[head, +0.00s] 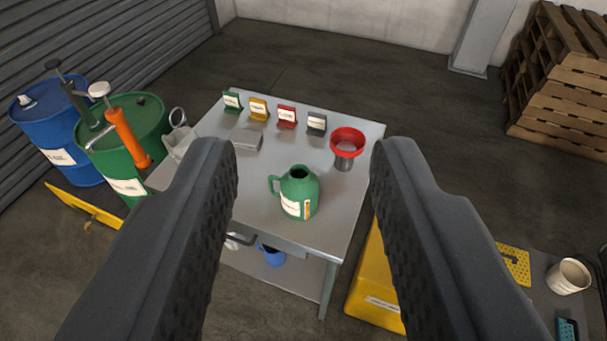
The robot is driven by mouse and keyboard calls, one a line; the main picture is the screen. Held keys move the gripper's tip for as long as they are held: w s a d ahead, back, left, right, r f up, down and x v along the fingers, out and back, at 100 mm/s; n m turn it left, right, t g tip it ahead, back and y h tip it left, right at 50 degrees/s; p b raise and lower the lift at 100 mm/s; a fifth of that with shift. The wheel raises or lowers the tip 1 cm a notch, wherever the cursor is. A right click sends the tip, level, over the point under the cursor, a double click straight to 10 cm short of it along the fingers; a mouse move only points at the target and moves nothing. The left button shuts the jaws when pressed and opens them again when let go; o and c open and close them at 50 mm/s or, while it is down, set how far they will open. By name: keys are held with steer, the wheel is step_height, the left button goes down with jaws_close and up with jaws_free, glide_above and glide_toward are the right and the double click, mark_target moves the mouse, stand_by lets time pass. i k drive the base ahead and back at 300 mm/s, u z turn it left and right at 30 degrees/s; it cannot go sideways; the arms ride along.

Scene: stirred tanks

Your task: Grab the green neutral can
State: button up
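The green can (298,188) stands upright on the grey metal table (257,184), near its front edge. It has a dark round opening on top, a handle on its left side and a white and yellow label low on its front. My gripper (304,160) is open and empty. Its two dark fingers are wide apart in the foreground, and the can shows in the gap between them, apart from both. The fingers hide parts of the table's left and right sides.
A red funnel (347,141) stands behind the can to the right. Small label stands (287,116) line the table's back. Blue (62,130) and green drums (128,135) with pumps stand left. A yellow bin (378,285) is right of the table. Pallets (562,85) are stacked back right.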

mark_target(298, 187)
steer(key=z, duration=0.2)
steer(key=i, duration=0.25)
steer(key=u, duration=1.4)
steer(key=k, duration=0.85)
steer(key=z, duration=1.3)
steer(key=i, duration=1)
steer(key=u, duration=0.05)
